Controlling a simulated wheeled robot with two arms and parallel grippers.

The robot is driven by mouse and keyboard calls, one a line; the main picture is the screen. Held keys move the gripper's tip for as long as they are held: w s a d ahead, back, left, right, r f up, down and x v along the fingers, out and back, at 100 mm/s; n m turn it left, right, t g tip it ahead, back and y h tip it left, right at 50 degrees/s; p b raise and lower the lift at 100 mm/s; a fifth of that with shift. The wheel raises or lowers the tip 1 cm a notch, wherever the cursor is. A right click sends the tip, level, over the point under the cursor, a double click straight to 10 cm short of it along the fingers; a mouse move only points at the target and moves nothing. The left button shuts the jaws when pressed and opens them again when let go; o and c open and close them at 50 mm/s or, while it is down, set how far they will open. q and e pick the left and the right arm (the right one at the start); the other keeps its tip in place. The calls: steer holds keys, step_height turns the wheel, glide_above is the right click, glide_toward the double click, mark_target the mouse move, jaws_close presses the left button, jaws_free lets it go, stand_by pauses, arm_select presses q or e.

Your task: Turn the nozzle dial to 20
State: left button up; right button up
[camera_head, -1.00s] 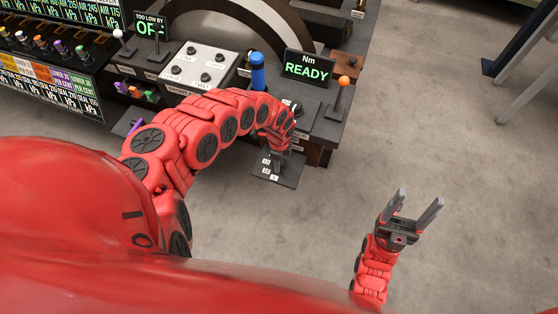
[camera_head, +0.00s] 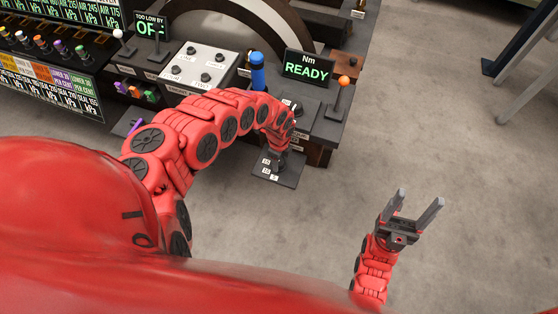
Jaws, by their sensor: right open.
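A small dark plate with white number labels (camera_head: 288,178) juts out below the front of the bench. It looks like the nozzle dial's plate, but its numbers are too small to read surely. My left arm reaches over the bench and bends down to it. My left gripper (camera_head: 279,160) is at the plate's upper middle and covers the dial there. Its fingers are too hidden to tell open from shut, or whether they touch the dial. My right gripper (camera_head: 417,212) is open and empty over the bare floor at the right.
A display reading READY (camera_head: 307,67), an orange-knobbed lever (camera_head: 341,95) and a blue cylinder (camera_head: 257,72) stand on the bench just behind the plate. A pale button panel (camera_head: 205,66) is farther left.

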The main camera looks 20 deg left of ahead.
arm_select(q)
steer(key=o, duration=0.5)
steer(key=shift+c, duration=0.2)
step_height(320, 180, up, 18)
steer(key=p, duration=0.7)
steer(key=shift+f+p, duration=0.25)
steer(key=shift+p, duration=0.05)
steer(key=shift+s+f, duration=0.1)
steer(key=shift+f, duration=0.05)
